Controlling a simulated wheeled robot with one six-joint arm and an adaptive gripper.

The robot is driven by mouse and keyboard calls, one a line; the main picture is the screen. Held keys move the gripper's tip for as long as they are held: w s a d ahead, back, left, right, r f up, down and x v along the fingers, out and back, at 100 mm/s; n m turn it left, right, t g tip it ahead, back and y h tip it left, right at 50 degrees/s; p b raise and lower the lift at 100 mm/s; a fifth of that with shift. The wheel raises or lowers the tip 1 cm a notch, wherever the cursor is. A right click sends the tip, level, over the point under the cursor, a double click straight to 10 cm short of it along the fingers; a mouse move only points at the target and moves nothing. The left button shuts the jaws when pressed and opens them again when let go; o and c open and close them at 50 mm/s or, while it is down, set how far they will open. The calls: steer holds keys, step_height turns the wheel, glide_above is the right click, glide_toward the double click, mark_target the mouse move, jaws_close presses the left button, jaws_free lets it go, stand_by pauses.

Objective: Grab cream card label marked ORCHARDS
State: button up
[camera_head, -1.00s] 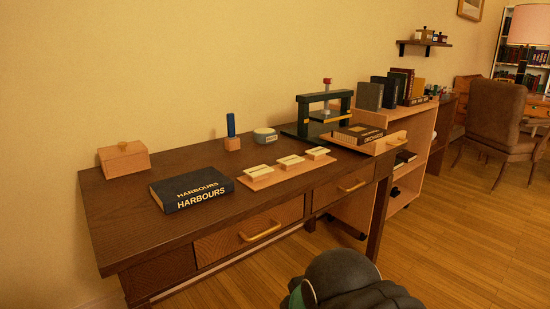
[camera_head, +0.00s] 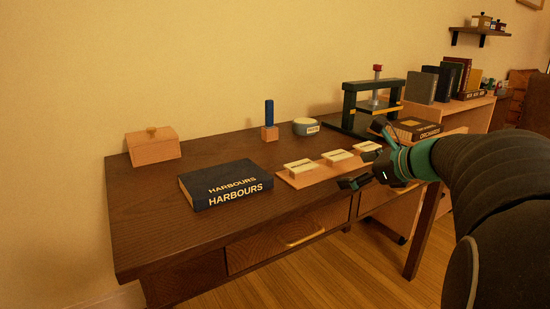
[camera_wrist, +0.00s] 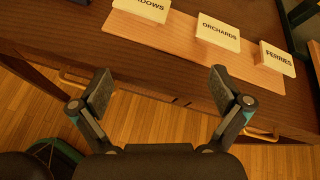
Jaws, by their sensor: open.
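The cream card label marked ORCHARDS (camera_wrist: 218,33) is the middle of three labels on a light wood tray (camera_wrist: 165,34). In the head view it is the middle card (camera_head: 338,157). In the wrist view it lies beyond my right fingertip, apart from it. My gripper (camera_wrist: 161,78) is open and empty, its fingers over the desk's front edge. It also shows in the head view (camera_head: 368,155), near the tray's right end and partly covering that area. The FERRIES label (camera_wrist: 277,58) is to the right, and a label ending in DOWS (camera_wrist: 143,8) to the left.
A dark HARBOURS book (camera_head: 225,186) lies left of the tray. A blue-handled stamp (camera_head: 269,120), a round tin (camera_head: 306,127) and a wooden box (camera_head: 153,146) stand behind. A dark press (camera_head: 372,103) and another book (camera_head: 416,128) are at the right. The desk's left front is clear.

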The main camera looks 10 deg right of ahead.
steer(key=w+d+r+m+t, duration=0.2)
steer(key=d+m, duration=0.3)
steer(key=d, duration=0.2)
glide_toward(338, 155)
steer(key=shift+h, duration=0.3)
steer(key=x, duration=0.4)
steer(key=shift+a+r, duration=0.25)
steer(key=shift+r, duration=0.05)
steer(key=shift+x, duration=2.65)
steer(key=shift+s+d+f, duration=0.1)
steer(key=shift+d+f, duration=0.05)
steer(key=shift+c, duration=0.3)
steer(key=c, duration=0.6)
